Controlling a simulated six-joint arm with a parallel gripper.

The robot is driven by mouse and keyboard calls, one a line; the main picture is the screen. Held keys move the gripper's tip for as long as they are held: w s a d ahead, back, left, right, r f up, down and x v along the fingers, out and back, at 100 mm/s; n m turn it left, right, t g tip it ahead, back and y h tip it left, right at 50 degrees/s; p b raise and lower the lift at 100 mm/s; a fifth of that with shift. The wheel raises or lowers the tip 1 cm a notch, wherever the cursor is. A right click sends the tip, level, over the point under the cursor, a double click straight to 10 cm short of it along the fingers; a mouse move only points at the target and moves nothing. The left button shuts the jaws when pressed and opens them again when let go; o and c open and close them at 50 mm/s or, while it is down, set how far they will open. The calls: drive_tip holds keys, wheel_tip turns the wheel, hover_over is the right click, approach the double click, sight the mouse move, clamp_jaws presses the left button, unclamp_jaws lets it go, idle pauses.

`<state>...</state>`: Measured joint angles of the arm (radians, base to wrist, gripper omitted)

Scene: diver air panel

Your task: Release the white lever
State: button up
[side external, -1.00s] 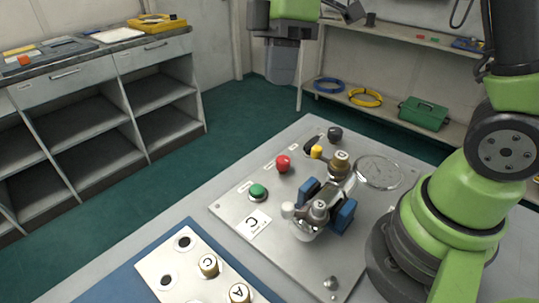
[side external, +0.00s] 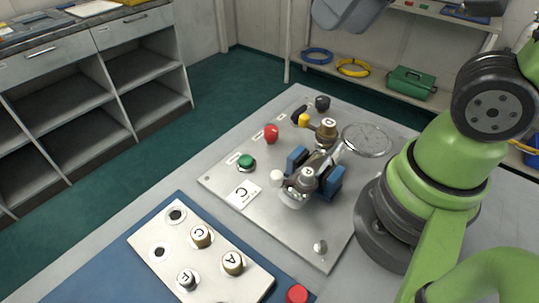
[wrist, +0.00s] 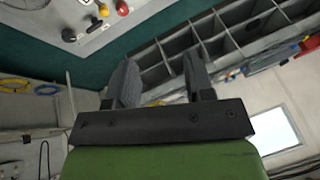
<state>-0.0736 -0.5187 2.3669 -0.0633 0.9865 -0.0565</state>
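A white knob (side external: 277,177), which looks like the white lever's end, sits on the grey panel (side external: 225,185) beside the metal valve body marked with a letter cap (side external: 307,175). Blue blocks (side external: 332,182) flank the metal fittings. The lever's shaft is mostly hidden, so I cannot tell its exact position. My gripper (wrist: 160,78) is open and empty in the wrist view, its two grey fingers apart. A grey part of it (side external: 345,12) shows at the top of the side view, high above and away from the panel and touching nothing.
A pale plate with lettered caps (side external: 144,240) and a red knob (side external: 297,294) are in front. Shelves stand behind.

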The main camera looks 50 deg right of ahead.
drive_tip(key=w+a+f+n+g+h, duration=0.1)
drive_tip(key=w+a+f+n+g, duration=0.3)
drive_tip(key=w+f+g, duration=0.2)
drive_tip(key=n+g+h, duration=0.3)
approach(275, 173)
drive_tip(key=x, duration=0.9)
drive_tip(key=shift+s+f, duration=0.1)
drive_tip(key=shift+f, duration=0.15)
